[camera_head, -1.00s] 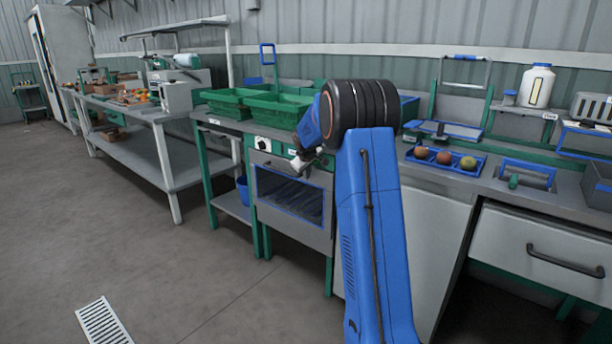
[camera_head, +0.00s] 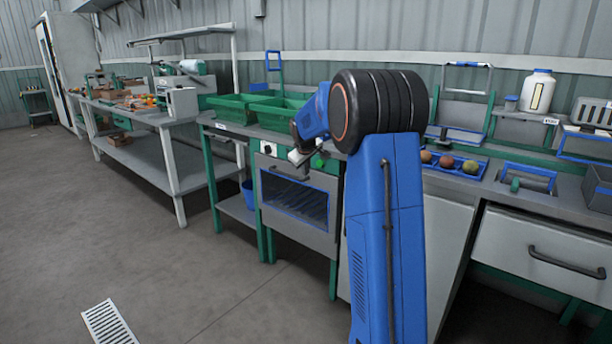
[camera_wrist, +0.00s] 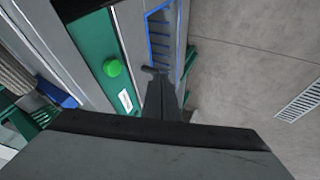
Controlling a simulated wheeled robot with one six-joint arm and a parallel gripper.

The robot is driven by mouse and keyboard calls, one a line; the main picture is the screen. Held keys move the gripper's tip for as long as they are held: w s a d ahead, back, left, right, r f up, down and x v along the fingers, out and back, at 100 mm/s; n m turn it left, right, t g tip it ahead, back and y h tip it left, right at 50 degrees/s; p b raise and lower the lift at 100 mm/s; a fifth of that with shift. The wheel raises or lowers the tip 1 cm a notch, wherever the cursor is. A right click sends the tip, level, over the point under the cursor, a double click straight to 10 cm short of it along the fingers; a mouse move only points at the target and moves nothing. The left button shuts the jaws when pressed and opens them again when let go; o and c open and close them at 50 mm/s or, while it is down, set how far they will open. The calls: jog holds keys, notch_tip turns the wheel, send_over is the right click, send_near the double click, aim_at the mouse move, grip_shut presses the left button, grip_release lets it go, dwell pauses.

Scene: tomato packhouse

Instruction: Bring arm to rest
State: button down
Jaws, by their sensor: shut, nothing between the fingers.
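My arm is blue with a black ribbed joint and stands in front of the counter in the head view. My gripper (camera_head: 300,157) shows small at the end of the arm, beside the top front of the oven-like cabinet (camera_head: 300,205). In the wrist view my gripper (camera_wrist: 163,100) is dark, with its fingers together and nothing held. It points toward the cabinet front, where a green knob (camera_wrist: 112,67) and the blue-edged window (camera_wrist: 163,38) show. I cannot tell whether the fingertips touch the cabinet handle.
Green crates (camera_head: 232,107) stand on the counter left of my arm. A blue tray (camera_head: 479,174) with three tomatoes lies to the right, near a white jug (camera_head: 537,91). A drawer (camera_head: 537,247) is at the lower right. The floor (camera_head: 180,270) at left is clear around a drain grate (camera_head: 109,323).

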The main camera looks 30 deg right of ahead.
jog(key=s+a+r+m+y, duration=0.1)
jog(key=s+a+r, duration=0.2)
jog(key=s+a, duration=0.8)
jog(key=s+a+r+y, duration=0.1)
jog(key=s+a+r, duration=0.2)
jog(key=s+a, duration=0.75)
jog(key=s+a+f, duration=0.3)
jog(key=s, duration=0.7)
jog(key=s+a+f+m+g+y, duration=0.1)
jog(key=s+a+f, duration=0.2)
jog(key=s, duration=0.7)
jog(key=s+a+f+y, duration=0.1)
jog(key=s+a+f, duration=0.2)
jog(key=s, duration=0.7)
jog(key=shift+s+a+f, duration=0.25)
jog(key=shift+s+f, duration=0.15)
jog(key=shift+f, duration=0.15)
jog(key=shift+d, duration=0.1)
